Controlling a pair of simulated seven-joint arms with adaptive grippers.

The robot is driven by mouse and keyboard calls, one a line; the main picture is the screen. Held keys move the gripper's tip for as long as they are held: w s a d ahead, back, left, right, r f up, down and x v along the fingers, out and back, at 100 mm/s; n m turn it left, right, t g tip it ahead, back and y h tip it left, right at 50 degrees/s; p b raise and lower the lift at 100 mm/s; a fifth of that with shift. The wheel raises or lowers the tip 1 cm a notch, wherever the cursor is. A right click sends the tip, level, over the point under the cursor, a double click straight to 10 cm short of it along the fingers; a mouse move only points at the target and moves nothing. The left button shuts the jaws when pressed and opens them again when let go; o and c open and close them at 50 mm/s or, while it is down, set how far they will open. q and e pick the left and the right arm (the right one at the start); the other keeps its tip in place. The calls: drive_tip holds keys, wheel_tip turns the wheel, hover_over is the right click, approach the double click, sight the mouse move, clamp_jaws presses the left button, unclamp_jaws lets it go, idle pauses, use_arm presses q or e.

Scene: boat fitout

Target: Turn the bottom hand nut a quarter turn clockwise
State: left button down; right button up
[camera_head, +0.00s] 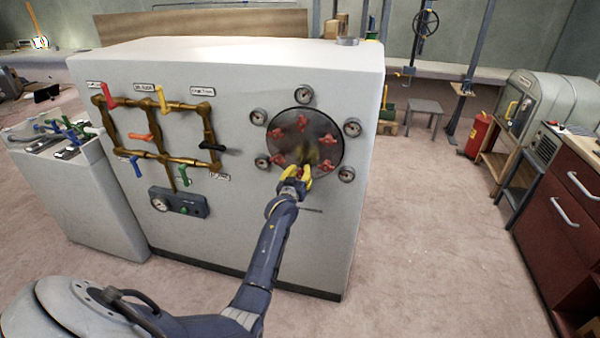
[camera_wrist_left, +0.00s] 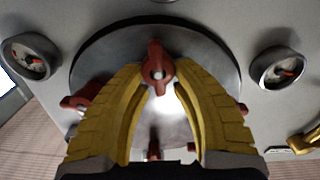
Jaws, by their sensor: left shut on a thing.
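The bottom hand nut (camera_wrist_left: 157,62) is red and winged, with its wings near upright in the left wrist view. It sits at the edge of a round dark metal cover (camera_head: 320,135) on the front of a white cabinet. My left gripper (camera_head: 297,176) is at the lower edge of the cover. Its yellow fingers (camera_wrist_left: 158,80) are closed around the nut, one on each side. In the head view the fingers mostly hide this nut. My right gripper is in neither view.
Other red hand nuts (camera_head: 302,122) ring the cover, with several round gauges (camera_head: 304,95) around it. Brass piping (camera_head: 130,130) with coloured valve handles is to the left. A grey console (camera_head: 80,190) stands at the far left.

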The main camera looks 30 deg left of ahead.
use_arm(q)
drive_tip(key=m, duration=0.2)
drive_tip(key=shift+d+m, duration=0.2)
drive_tip(key=shift+m, duration=0.1)
drive_tip(key=c, duration=1.1)
unclamp_jaws()
drive_tip(key=v, duration=1.2)
